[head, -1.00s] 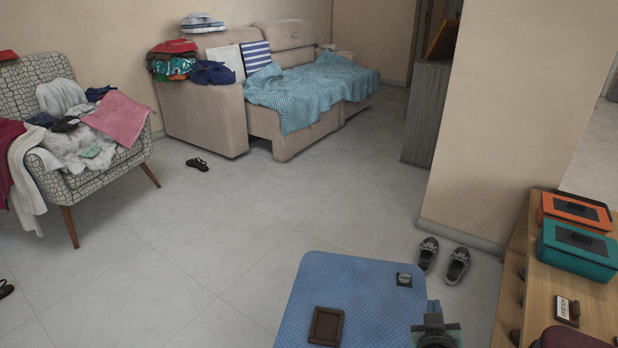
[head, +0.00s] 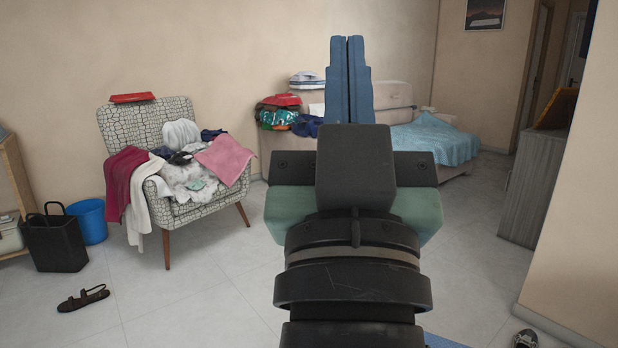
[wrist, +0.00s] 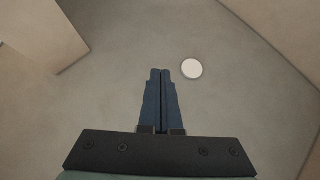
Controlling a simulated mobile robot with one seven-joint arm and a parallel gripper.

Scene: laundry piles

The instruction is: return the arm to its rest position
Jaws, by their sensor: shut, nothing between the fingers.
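My gripper (head: 347,40) is raised in the middle of the head view, its two blue fingers pointing up and pressed together. It is shut and empty. In the wrist view, the closed blue fingers (wrist: 160,72) point at what looks like a plain ceiling with a round white disc (wrist: 192,68) on it. In the head view the arm hides part of the beige sofa and the floor in front of it. No object touches the gripper.
A patterned armchair (head: 206,208) heaped with clothes stands at left, with a black bag (head: 54,243), blue bucket (head: 89,220) and sandal (head: 83,298) near it. The sofa with a blue throw (head: 437,140) is behind the gripper. A grey cabinet (head: 536,165) and wall are at right.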

